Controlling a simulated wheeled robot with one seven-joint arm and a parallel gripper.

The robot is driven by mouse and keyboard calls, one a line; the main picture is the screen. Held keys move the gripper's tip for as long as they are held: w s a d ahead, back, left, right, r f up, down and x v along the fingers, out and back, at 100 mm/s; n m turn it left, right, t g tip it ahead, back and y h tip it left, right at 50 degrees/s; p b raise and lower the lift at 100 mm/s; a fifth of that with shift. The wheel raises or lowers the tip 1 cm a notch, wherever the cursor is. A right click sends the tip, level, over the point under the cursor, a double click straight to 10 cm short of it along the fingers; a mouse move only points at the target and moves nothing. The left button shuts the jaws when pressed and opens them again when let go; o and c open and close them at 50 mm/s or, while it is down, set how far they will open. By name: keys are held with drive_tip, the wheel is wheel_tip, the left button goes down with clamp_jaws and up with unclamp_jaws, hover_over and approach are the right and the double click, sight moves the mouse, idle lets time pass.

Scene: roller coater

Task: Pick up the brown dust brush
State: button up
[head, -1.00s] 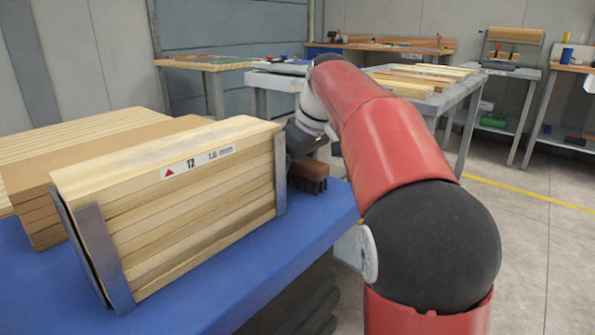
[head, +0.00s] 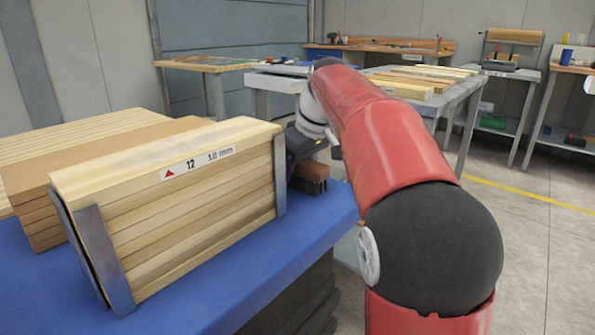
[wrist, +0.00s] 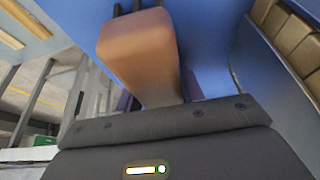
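The brown dust brush (head: 313,172) is at the right edge of the blue tabletop, beside the end of the board stack, with its dark bristles downward. In the wrist view its smooth brown handle (wrist: 140,50) fills the upper middle and runs down to the gripper body. My gripper (wrist: 158,95) is at the brush, with dark finger parts showing at both sides of the handle. Whether the fingers press on it or leave a small gap cannot be made out. In the head view my gripper (head: 303,145) is partly hidden behind the boards and my red arm.
A stack of boards (head: 190,200) between metal brackets stands close left of the brush. The blue table (head: 260,285) is clear in front of it. Behind stand a grey table (head: 455,100) with boards and further workbenches. Open floor (head: 540,240) lies to the right.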

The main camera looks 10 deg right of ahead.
drive_tip(key=c, duration=0.5)
drive_tip(key=shift+o, duration=0.2)
drive_tip(key=shift+r, duration=0.1)
wheel_tip(320, 180, up, 20)
drive_tip(key=p, duration=0.8)
drive_tip(key=shift+r, duration=0.2)
